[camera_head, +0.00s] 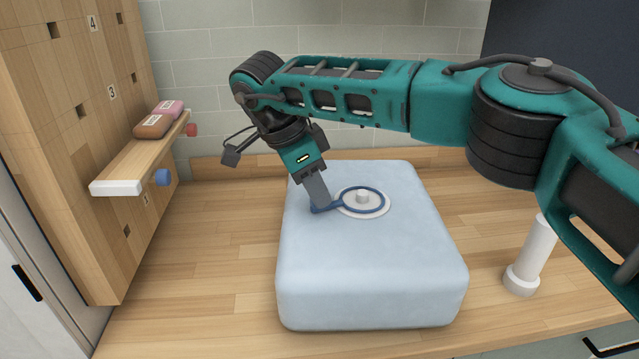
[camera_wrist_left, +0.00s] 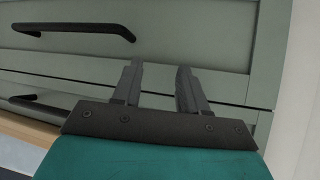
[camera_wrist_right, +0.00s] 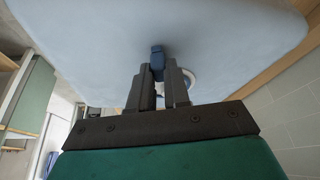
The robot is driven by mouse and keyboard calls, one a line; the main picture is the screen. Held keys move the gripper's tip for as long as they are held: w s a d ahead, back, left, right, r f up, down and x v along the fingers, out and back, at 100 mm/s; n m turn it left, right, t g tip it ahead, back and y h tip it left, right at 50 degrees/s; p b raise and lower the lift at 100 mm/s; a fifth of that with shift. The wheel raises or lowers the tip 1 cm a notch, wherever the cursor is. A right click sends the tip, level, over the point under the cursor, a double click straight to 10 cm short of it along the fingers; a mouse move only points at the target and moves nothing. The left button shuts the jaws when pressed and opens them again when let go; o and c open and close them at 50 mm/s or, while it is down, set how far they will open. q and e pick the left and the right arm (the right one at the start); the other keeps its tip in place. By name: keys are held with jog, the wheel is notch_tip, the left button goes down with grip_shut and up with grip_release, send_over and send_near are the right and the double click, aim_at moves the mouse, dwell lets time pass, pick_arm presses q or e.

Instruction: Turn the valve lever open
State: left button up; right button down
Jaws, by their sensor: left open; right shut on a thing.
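The blue valve lever (camera_head: 347,209) lies on top of a pale blue, rounded block (camera_head: 370,270). Its ring sits around a white disc with a knob (camera_head: 362,196), and its handle points left in the head view. My right gripper (camera_head: 320,207) reaches down from above and is shut on the handle's end. In the right wrist view the blue handle (camera_wrist_right: 157,62) shows between the two fingers. The fingers hide part of the handle. My left gripper (camera_wrist_left: 157,80) is open and empty in front of grey-green drawers, seen only in the left wrist view.
A wooden pegboard stands at the left, with a shelf (camera_head: 140,165) holding a pink and a brown item (camera_head: 153,125). A white cylinder on a base (camera_head: 529,260) stands right of the block. The wooden counter (camera_head: 210,270) is clear left of the block. Black-handled drawers (camera_wrist_left: 190,50) face my left gripper.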

jog(key=c, duration=1.1)
grip_release()
jog(key=p+v, duration=0.1)
jog(key=v, duration=1.2)
jog(key=shift+d, duration=0.1)
jog(key=shift+f, duration=0.1)
